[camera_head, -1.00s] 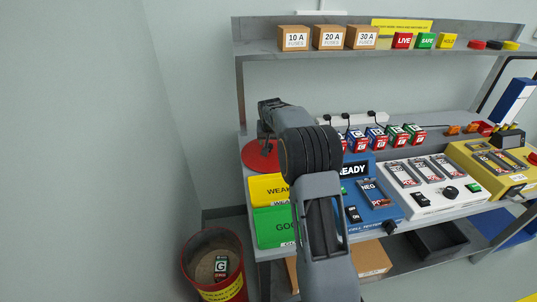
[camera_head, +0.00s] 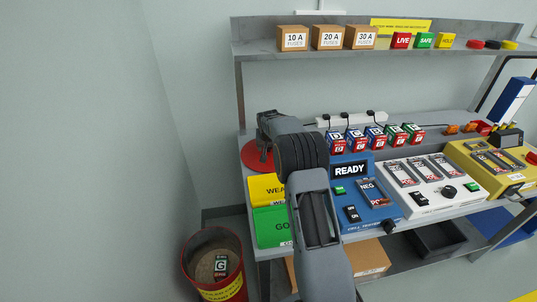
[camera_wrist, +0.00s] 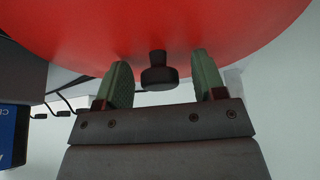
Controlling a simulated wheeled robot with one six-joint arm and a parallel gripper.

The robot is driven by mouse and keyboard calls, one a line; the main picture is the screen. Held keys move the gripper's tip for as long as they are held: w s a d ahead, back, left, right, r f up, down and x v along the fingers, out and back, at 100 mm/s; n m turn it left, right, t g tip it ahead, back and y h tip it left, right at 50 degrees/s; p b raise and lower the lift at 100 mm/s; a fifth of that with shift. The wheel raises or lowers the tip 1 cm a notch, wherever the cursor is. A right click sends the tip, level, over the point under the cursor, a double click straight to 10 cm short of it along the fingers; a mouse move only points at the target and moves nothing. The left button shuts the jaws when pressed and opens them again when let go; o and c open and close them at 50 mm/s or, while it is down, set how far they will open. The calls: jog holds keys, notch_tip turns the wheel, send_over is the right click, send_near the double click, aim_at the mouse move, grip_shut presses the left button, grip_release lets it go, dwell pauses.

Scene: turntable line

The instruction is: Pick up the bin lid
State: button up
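The bin lid is a red disc (camera_head: 252,158) lying at the left end of the bench in the head view, partly covered by my arm. In the wrist view the red lid (camera_wrist: 230,25) fills the top, with a black knob (camera_wrist: 158,75) standing out from it. My gripper (camera_wrist: 162,82) is open. Its two green-faced fingers stand either side of the knob, with a visible gap on each side. My fingertips are hidden in the head view.
A red bin (camera_head: 186,262) with a G-marked block (camera_head: 221,264) inside stands on the floor at left. Yellow and green trays (camera_head: 268,188) sit at the bench's left front. A blue tester (camera_head: 374,212) and several labelled blocks lie right of my arm.

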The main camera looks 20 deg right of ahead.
jog(key=c, duration=1)
jog(key=shift+c, duration=0.2)
jog(key=shift+r, duration=0.15)
